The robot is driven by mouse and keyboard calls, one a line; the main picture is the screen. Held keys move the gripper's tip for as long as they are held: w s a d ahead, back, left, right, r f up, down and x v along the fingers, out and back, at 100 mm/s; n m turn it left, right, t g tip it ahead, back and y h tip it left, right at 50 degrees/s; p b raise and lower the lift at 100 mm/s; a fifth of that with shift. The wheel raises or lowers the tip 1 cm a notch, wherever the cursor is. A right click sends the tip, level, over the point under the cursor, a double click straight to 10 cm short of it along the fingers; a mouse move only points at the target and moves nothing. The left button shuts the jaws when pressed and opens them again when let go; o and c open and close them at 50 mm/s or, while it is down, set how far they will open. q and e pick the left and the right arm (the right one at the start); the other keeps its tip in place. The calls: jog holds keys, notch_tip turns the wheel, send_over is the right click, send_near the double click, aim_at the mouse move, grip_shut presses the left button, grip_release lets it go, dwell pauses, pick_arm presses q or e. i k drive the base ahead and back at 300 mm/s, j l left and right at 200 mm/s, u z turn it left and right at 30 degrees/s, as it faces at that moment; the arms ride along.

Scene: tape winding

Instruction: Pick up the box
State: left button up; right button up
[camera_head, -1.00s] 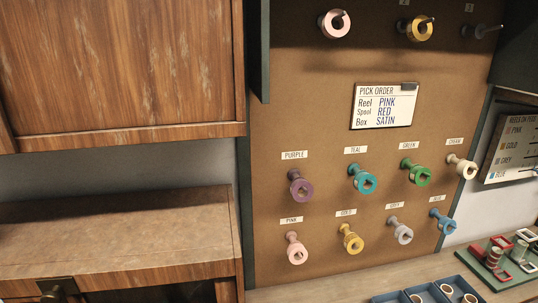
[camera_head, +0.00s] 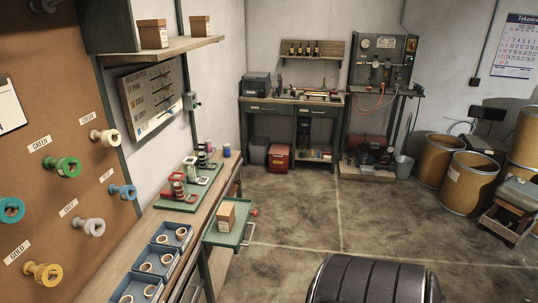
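A small brown box (camera_head: 226,216) with a pale label stands upright on a green tray-like shelf (camera_head: 224,236) at the side of the workbench, left of the picture's middle. Two more brown boxes, one (camera_head: 153,34) on the left and one (camera_head: 200,26) on the right, stand on the wooden wall shelf at upper left. Their label writing is too small to read. Neither of my grippers shows in the head view.
The pegboard with coloured spools (camera_head: 62,166) is at left. Blue bins (camera_head: 143,268) and a green rack (camera_head: 190,190) stand on the workbench. A dark padded rounded object (camera_head: 370,282) is at the bottom. Brown drums (camera_head: 470,183) stand at right. The middle floor is open.

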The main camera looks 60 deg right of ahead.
aim_at(225, 216)
jog(key=z, duration=1.6)
jog(key=i+l+u, duration=0.15)
jog(key=i+l, duration=0.35)
